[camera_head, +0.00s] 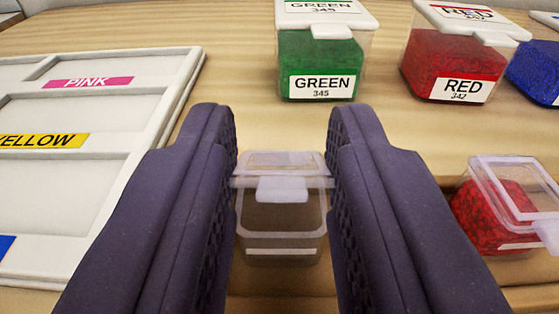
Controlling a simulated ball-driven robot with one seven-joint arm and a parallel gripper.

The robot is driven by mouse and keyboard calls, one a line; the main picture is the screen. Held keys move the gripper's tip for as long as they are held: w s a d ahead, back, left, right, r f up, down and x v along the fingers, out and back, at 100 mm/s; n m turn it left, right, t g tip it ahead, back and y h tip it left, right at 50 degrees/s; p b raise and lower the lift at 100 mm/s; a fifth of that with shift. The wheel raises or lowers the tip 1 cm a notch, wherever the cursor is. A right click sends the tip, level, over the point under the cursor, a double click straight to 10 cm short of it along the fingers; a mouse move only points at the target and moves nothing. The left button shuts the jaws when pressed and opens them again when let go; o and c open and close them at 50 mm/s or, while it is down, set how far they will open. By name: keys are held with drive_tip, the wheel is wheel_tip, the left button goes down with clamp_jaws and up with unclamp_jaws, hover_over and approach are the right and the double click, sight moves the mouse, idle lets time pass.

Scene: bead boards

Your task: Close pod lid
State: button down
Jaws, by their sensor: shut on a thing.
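A small clear pod (281,222) stands upright on the wooden table between the fingers of my gripper (282,180). I cannot tell whether the lid is fully latched.
A clear pod of red beads (490,222) stands at the right. Large GREEN (320,60), RED (450,62) and blue (540,68) bead boxes stand behind. A white sorting board (165,120) with PINK and YELLOW labels lies at the left. Bare table lies between.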

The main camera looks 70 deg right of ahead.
drive_tip(key=shift+s+f, duration=0.1)
drive_tip(key=shift+f, duration=0.05)
idle(0.3)
drive_tip(key=c, duration=0.8)
unclamp_jaws()
drive_tip(key=p+v, duration=0.2)
drive_tip(key=v, duration=0.5)
drive_tip(key=shift+s+a, duration=0.1)
drive_tip(key=shift+a, duration=0.3)
drive_tip(key=shift+f, duration=0.1)
